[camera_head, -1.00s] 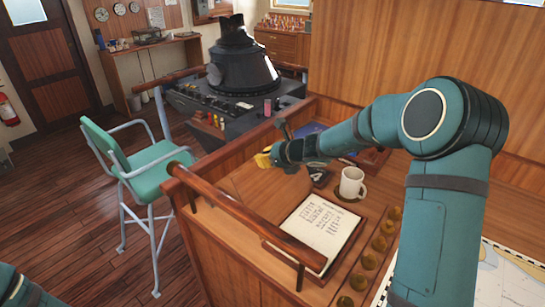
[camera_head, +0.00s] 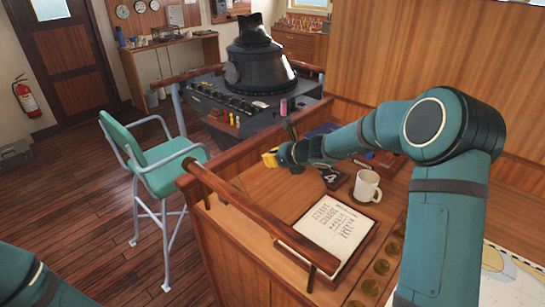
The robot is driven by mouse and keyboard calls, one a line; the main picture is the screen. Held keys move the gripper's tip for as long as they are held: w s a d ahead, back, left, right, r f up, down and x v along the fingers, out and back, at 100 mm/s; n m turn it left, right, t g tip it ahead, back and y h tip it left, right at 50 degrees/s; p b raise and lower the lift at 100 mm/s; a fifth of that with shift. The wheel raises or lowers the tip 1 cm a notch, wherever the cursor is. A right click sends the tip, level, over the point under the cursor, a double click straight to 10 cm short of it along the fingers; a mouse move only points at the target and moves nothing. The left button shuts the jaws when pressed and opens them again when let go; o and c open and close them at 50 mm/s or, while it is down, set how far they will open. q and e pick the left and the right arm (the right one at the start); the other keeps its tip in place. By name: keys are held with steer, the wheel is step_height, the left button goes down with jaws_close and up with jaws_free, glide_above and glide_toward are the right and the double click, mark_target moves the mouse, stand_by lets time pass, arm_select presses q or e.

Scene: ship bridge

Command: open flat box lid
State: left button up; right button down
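My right arm reaches across the wooden desk from the right.
A green chair (camera_head: 165,170) stands left; a black console (camera_head: 250,95) stands behind.

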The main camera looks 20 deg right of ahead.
steer(key=v, duration=1.2)
steer(key=shift+f, duration=0.1)
